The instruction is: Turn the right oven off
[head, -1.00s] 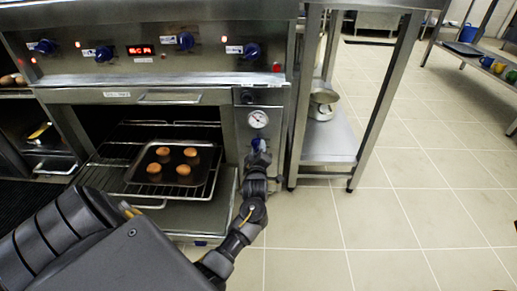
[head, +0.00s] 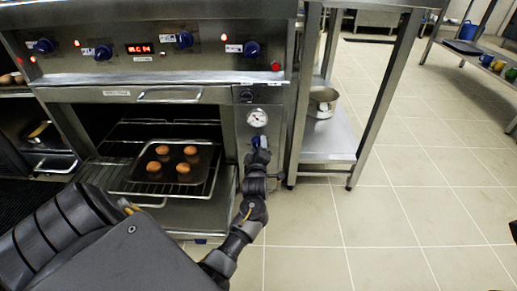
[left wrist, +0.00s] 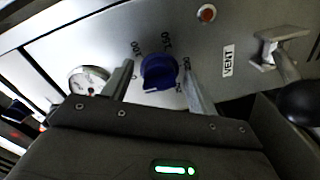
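The right oven (head: 215,95) is steel, with an open front showing racks and a dark tray (head: 148,172) of several round brown buns. Its narrow right panel carries a round white gauge (head: 257,118) and, below it, a blue knob, mostly hidden in the head view by my left gripper (head: 260,150). In the left wrist view the blue knob (left wrist: 159,72) sits between the fingers of my left gripper (left wrist: 162,85), with a white mark at its lower edge and dial markings around it. The fingers are open, with small gaps beside the knob. My right gripper is not in view.
A red button (left wrist: 207,13), a VENT label (left wrist: 228,61) and a metal handle (left wrist: 280,45) lie near the knob in the wrist view. Several blue knobs line the upper panel (head: 150,70).

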